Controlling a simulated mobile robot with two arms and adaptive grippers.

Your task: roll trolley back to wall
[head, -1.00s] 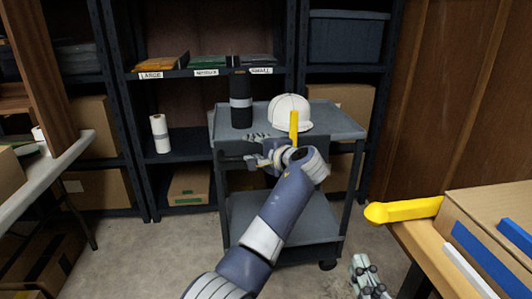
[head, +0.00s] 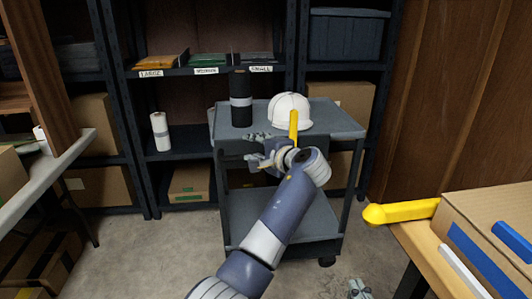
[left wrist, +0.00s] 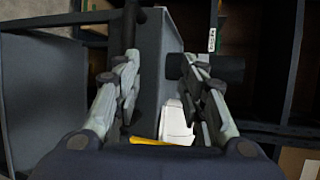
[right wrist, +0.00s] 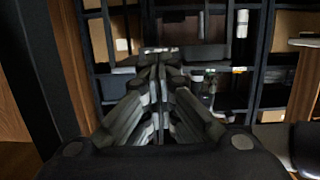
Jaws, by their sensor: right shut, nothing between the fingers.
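The grey two-shelf trolley (head: 345,122) stands upright in front of the dark shelving. A white hard hat (head: 288,112) and a black cylinder with a grey band (head: 241,100) stand on its top. My left gripper (head: 258,150) is at the trolley's near side, by the top edge. In the left wrist view its fingers (left wrist: 165,85) are spread, with the trolley top (left wrist: 160,55) and the hat (left wrist: 175,122) seen beyond and between them. Whether it touches the handle is hidden. My right gripper (right wrist: 160,75) is shut and empty, low at the head view's bottom edge (head: 358,290).
Shelving (head: 180,137) with labelled bins and boxes stands along the back wall. A workbench with a cardboard box (head: 490,210) and a jutting yellow piece (head: 400,211) is at right. A pale table (head: 50,172) is at left. The floor (head: 160,255) before the trolley is mostly clear.

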